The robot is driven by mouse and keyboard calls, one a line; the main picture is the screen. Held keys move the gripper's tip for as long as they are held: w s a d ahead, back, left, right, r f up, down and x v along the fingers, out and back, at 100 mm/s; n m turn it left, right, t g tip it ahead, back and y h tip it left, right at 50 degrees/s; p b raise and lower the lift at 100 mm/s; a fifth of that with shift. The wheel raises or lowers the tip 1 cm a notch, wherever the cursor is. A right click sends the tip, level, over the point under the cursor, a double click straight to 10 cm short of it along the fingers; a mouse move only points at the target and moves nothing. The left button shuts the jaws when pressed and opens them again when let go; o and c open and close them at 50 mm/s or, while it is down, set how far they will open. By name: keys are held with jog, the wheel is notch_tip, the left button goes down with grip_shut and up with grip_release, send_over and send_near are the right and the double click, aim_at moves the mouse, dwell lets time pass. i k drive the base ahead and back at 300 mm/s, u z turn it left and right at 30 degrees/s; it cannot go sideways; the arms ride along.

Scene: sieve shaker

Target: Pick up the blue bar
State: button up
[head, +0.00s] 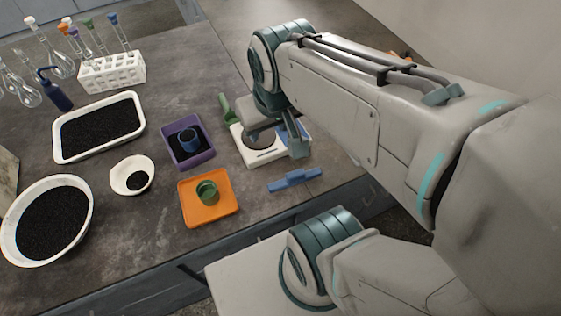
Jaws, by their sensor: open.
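The blue bar (295,179) lies on the dark worktop near its front edge, with a raised piece at its middle. My gripper (283,142) hangs above and behind the bar in the picture, over the white device (262,157) with a dark round plate. The gripper is open, and I see nothing between its fingers. It is apart from the blue bar. My arm hides part of the gripper and of the white device.
An orange tray (226,211) with a green cup and a purple tray (204,156) with a blue cup stand left of the bar. White bowls and a white tray (58,153) hold black grains. A tube rack (112,84) and flasks stand at the back left. A green scoop (226,109) is beside the device.

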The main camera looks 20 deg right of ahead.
aim_at(298, 176)
jog(key=k, duration=1)
jog(key=z, duration=1.55)
jog(key=i, duration=1.05)
jog(key=u, duration=2.15)
